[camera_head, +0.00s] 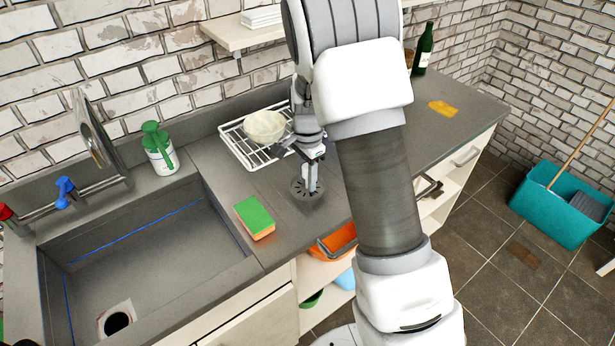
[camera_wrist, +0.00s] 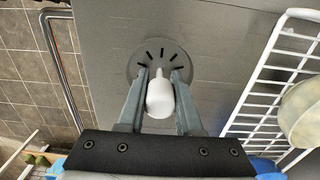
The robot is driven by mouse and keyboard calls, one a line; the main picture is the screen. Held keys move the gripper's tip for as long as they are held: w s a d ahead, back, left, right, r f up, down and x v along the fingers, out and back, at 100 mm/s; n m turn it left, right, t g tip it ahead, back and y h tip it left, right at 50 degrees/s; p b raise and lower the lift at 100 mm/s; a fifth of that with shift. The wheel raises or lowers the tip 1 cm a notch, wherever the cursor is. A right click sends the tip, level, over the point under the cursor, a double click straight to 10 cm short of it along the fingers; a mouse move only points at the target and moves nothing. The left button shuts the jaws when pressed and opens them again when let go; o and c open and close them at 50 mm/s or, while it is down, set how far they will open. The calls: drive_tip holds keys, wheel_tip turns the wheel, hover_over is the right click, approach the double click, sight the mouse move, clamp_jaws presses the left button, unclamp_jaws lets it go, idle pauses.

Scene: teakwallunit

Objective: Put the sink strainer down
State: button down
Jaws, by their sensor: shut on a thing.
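The sink strainer (camera_wrist: 141,60) is a grey slotted disc with a white upright handle (camera_wrist: 160,97). In the head view the strainer (camera_head: 299,191) is at the grey countertop, between the sponge and the wire rack. My gripper (camera_wrist: 160,80) is shut on the white handle, with one finger on each side. In the head view my gripper (camera_head: 311,165) points down over the counter. The disc is at or very close to the counter surface; I cannot tell whether it touches. Part of the disc is hidden behind the handle and fingers.
A wire rack (camera_head: 232,140) with a pale bowl (camera_head: 264,127) stands behind the strainer. A green and orange sponge (camera_head: 254,217) lies by the sink (camera_head: 150,255). A green-topped bottle (camera_head: 159,150) stands at the wall. The counter (camera_head: 470,112) is mostly clear at right.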

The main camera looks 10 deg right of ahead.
drive_tip(key=c, duration=0.6)
unclamp_jaws()
wheel_tip(320, 180, up, 12)
drive_tip(key=shift+r+p, duration=0.15)
drive_tip(key=shift+p, duration=0.45)
drive_tip(key=s+r+n+t, duration=0.3)
drive_tip(key=s+r+n, duration=0.4)
drive_tip(key=s+r, duration=0.5)
drive_tip(key=shift+s+r+n+t, duration=0.1)
drive_tip(key=shift+s+n+t, duration=0.35)
drive_tip(key=shift+s+n, duration=1.25)
drive_tip(key=shift+s+r+n+t, duration=0.1)
drive_tip(key=shift+s+n+t, duration=0.35)
drive_tip(key=shift+s, duration=2.35)
drive_tip(key=shift+s+n+t, duration=0.4)
drive_tip(key=shift+s+n, duration=0.75)
drive_tip(key=shift+s, duration=1.1)
